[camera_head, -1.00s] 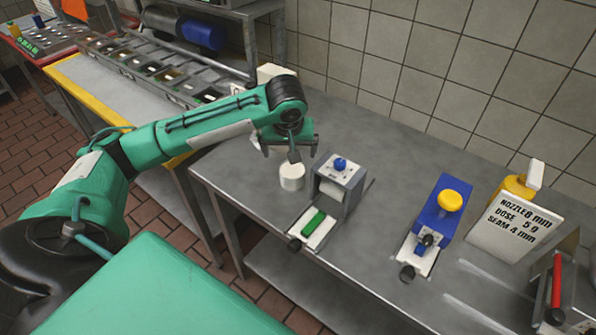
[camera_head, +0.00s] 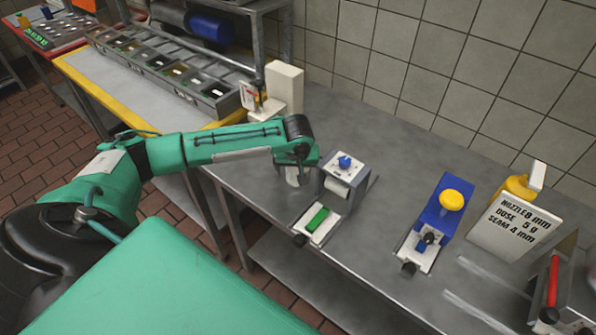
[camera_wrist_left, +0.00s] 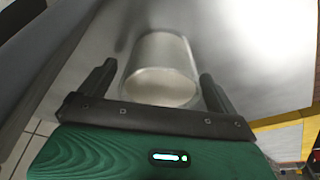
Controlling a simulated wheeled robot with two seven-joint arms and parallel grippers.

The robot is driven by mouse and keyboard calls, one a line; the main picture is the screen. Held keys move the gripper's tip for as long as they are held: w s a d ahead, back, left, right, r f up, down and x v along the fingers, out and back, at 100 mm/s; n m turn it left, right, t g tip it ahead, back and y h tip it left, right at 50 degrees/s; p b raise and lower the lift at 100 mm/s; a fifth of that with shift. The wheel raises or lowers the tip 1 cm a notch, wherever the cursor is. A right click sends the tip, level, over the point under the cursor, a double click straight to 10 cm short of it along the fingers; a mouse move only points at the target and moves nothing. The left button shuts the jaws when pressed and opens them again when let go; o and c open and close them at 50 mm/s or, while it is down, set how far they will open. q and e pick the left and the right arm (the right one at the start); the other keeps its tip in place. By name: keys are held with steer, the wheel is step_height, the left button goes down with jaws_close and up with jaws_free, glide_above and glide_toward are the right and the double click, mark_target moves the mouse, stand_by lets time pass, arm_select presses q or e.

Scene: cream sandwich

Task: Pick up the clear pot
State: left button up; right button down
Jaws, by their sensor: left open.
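The clear pot (camera_head: 294,180) is a small, pale, cylindrical vessel on the steel table, left of the grey device with a blue knob. My left gripper (camera_head: 296,168) is low over it and hides much of it in the head view. In the left wrist view the pot (camera_wrist_left: 160,72) lies between the two dark fingers of my open left gripper (camera_wrist_left: 157,78), one on each side. A small gap shows on both sides, so the fingers do not seem to touch it. My right gripper is not in view.
The grey device (camera_head: 343,177) with a green-handled plate (camera_head: 318,219) stands close right of the pot. A white dispenser (camera_head: 284,88) stands behind. A blue device with a yellow knob (camera_head: 452,200) and a lettered sign (camera_head: 515,225) are farther right. Bare table lies between the devices.

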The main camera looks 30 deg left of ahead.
arm_select(q)
steer(key=shift+f, duration=0.1)
steer(key=shift+c, duration=0.2)
steer(key=c, duration=1.1)
steer(key=shift+c, duration=0.6)
